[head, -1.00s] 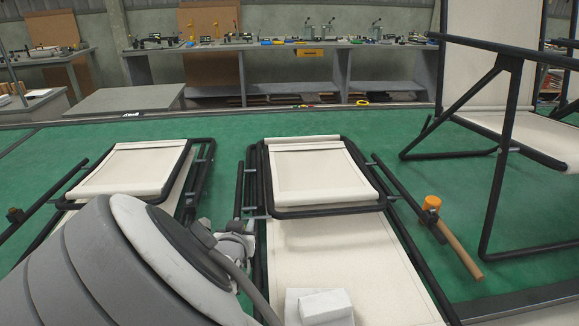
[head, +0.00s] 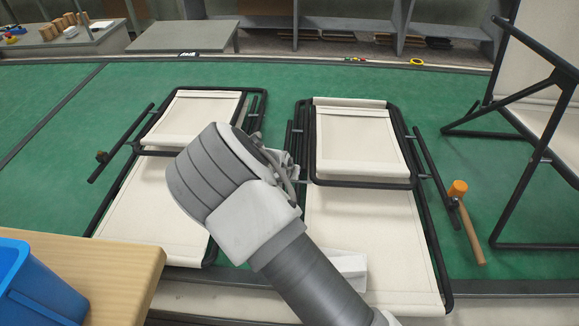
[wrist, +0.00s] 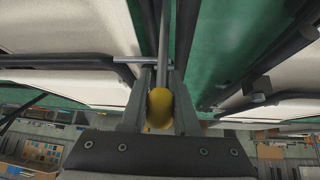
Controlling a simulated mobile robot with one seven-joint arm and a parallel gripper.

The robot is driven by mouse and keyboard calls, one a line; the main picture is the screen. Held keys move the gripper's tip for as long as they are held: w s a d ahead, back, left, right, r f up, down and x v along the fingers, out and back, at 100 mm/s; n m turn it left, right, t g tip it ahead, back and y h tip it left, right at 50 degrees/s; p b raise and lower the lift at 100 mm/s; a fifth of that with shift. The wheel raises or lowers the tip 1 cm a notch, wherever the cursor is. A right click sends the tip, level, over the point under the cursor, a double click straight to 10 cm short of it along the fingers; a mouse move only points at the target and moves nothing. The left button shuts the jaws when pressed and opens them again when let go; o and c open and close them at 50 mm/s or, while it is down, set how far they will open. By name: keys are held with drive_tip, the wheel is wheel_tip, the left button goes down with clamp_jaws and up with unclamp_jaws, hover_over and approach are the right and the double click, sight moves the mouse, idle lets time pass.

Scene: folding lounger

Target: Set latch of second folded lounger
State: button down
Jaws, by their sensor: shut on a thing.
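Two folded loungers with black tube frames and cream fabric lie on the green floor, the left one (head: 185,185) and the right one (head: 360,215). In the head view my arm reaches into the gap between them, beside the right lounger's left rail. My wrist hides most of the gripper there. In the wrist view my gripper (wrist: 162,78) is shut on a yellow-ended latch (wrist: 160,108), whose thin grey rod runs up between the fingers. A short metal cross pin (wrist: 125,61) and black tubes are close to the fingertips. Whether the latch is set cannot be told.
A standing lounger frame (head: 535,150) is at far right. A wooden table (head: 125,270) with a blue bin (head: 35,290) is at near left. Green floor is open behind.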

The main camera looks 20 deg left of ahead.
drive_tip(key=w, duration=0.1)
drive_tip(key=w+f+g+p, duration=0.1)
drive_tip(key=shift+w+a+f+g, duration=0.3)
drive_tip(key=shift+a, duration=0.05)
drive_tip(key=shift+f+h, duration=0.1)
drive_tip(key=shift+h, duration=0.2)
idle(0.3)
drive_tip(key=c, duration=0.6)
unclamp_jaws()
drive_tip(key=shift+c, duration=0.2)
drive_tip(key=shift+a, duration=0.1)
drive_tip(key=v, duration=1.7)
drive_tip(key=shift+r, duration=0.3)
